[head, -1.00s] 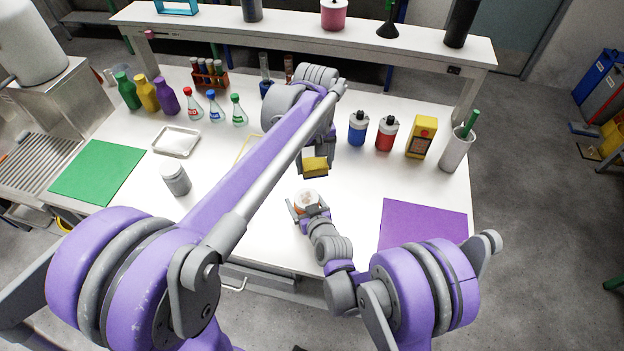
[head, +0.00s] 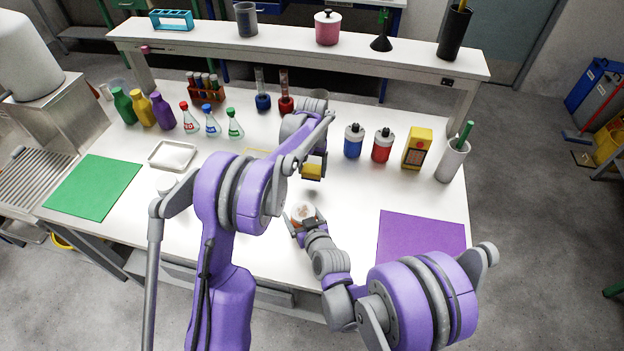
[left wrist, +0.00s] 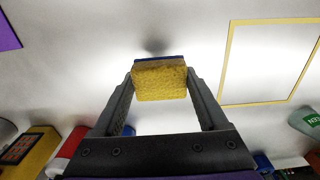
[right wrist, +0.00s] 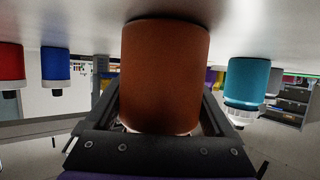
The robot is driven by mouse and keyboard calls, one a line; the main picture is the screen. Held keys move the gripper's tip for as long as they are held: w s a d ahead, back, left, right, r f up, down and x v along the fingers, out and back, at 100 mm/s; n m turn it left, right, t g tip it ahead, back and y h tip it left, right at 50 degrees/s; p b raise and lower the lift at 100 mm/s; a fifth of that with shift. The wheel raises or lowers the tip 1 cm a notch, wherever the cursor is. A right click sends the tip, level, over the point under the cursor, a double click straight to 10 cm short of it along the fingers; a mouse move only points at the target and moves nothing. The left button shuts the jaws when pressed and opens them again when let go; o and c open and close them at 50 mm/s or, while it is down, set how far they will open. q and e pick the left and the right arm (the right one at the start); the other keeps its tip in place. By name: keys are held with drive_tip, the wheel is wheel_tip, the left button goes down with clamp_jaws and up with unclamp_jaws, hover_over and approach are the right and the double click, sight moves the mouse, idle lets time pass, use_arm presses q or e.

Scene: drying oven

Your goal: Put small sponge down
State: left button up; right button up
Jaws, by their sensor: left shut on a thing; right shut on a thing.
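The small yellow sponge (head: 313,171) is in my left gripper (head: 313,164), above the middle of the white table. In the left wrist view the sponge (left wrist: 160,82) sits between the two fingers of the left gripper (left wrist: 160,92), with its dark blue edge facing the table and a shadow beyond it. A yellow outlined square (left wrist: 270,62) lies on the table to its right there, not under it. My right gripper (right wrist: 162,110) is shut on an orange-brown cylindrical container (right wrist: 165,75). In the head view this container (head: 304,212) is nearer than the sponge.
A blue bottle (head: 354,142), a red bottle (head: 382,147) and a yellow box (head: 417,149) stand right of the sponge. A purple mat (head: 422,238) lies front right. A white tray (head: 173,155) and green mat (head: 93,187) are left. Flasks (head: 235,124) stand behind.

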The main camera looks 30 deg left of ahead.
sight(312, 185)
use_arm(q)
drive_tip(key=shift+f, duration=2.3)
drive_tip(key=shift+f, duration=0.1)
drive_tip(key=o, duration=1.1)
wheel_tip(312, 185, up, 12)
drive_tip(key=shift+r, duration=0.15)
